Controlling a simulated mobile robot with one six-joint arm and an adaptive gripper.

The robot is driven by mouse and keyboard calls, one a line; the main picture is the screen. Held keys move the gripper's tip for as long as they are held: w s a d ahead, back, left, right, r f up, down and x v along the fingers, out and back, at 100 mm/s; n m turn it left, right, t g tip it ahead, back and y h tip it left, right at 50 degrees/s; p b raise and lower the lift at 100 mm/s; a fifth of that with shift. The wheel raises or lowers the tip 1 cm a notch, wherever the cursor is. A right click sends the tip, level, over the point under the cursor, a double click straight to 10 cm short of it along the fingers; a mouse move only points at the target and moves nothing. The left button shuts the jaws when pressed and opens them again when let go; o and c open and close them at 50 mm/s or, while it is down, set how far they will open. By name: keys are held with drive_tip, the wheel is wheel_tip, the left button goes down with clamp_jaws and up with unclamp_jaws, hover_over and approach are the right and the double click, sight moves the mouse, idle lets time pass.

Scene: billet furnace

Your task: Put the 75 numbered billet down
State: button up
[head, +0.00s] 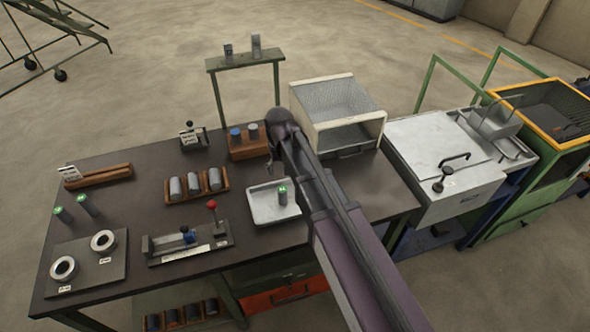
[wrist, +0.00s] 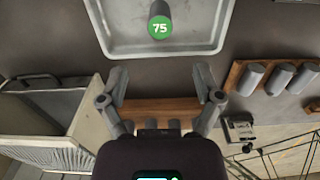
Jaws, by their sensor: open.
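The 75 numbered billet (head: 283,195) is a grey cylinder with a green top, standing in the shallow light-grey tray (head: 259,217). In the wrist view its green face reads 75 (wrist: 160,29), and the tray (wrist: 118,42) shows around it. My gripper (wrist: 160,84) is open and empty, apart from the billet. In that view its fingers are spread below the tray, over the table and a wooden rack (wrist: 152,104). In the head view my arm hides most of the gripper (head: 274,166).
A wire-glass-topped box (head: 345,138) stands behind my arm. Left of the tray are a rack of three grey billets (head: 197,196), a red-knobbed fixture (head: 180,246) and a plate with two rings (head: 115,270). Green-topped billets (head: 88,206) stand at far left.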

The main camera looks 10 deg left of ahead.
drive_tip(key=shift+d, duration=0.1)
drive_tip(key=s+d+m, duration=0.3)
drive_tip(key=d, duration=1.5)
drive_tip(key=s+d+m, duration=0.3)
drive_tip(key=d, duration=1.5)
drive_tip(key=shift+d, duration=0.3)
drive_tip(key=shift+s, duration=0.1)
